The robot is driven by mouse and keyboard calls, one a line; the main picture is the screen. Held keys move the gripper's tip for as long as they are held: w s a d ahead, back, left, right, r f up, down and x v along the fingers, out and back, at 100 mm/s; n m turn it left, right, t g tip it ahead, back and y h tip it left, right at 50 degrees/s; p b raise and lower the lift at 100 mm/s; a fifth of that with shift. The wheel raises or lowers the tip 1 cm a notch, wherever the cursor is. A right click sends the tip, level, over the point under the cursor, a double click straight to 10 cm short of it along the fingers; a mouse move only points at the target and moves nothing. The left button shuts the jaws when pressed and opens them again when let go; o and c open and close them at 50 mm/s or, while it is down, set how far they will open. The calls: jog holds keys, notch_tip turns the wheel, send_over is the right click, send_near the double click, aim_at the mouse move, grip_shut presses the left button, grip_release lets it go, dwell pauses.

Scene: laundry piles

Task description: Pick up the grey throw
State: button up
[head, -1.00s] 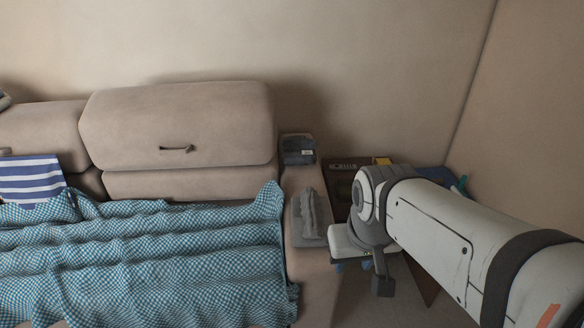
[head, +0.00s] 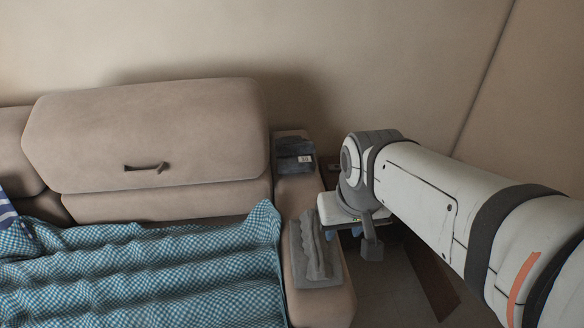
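A grey cloth (head: 315,262), which looks like the grey throw, lies folded with a raised ridge along its middle on the front part of the beige sofa armrest (head: 330,305). My gripper (head: 345,232) hangs just to the right of the grey cloth in the head view, pointing down and apart from it in the picture. Blue tips show under its white body. Their spacing is too unclear to tell whether it is open or shut, and no cloth shows in it.
A blue checked blanket (head: 150,275) covers the seat left of the armrest. Dark folded clothing with a label (head: 293,150) sits at the armrest's back end. A dark handle-like object (head: 145,168) lies against the back cushion. My arm hides much of the right side.

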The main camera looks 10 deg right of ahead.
aim_at(315, 238)
jog(key=shift+s+d, duration=0.1)
jog(key=shift+o, duration=2)
jog(key=w+f+b, duration=1.1)
jog(key=w+f, duration=0.2)
jog(key=f, duration=0.4)
jog(key=shift+w+d+f+m, duration=0.25)
jog(key=shift+d+f+m, duration=0.05)
jog(key=shift+d+f, duration=0.1)
jog(key=shift+t, duration=0.4)
jog(key=w+b+x, duration=0.1)
jog(key=x, duration=0.4)
jog(key=w+b+x, duration=0.1)
jog(key=b+x, duration=0.1)
jog(key=x, duration=0.4)
jog(key=w+r+b+x, duration=0.1)
jog(key=x, duration=0.4)
jog(key=shift+w+f+b, duration=0.1)
jog(key=shift+f+b, duration=0.2)
jog(key=shift+b, duration=0.05)
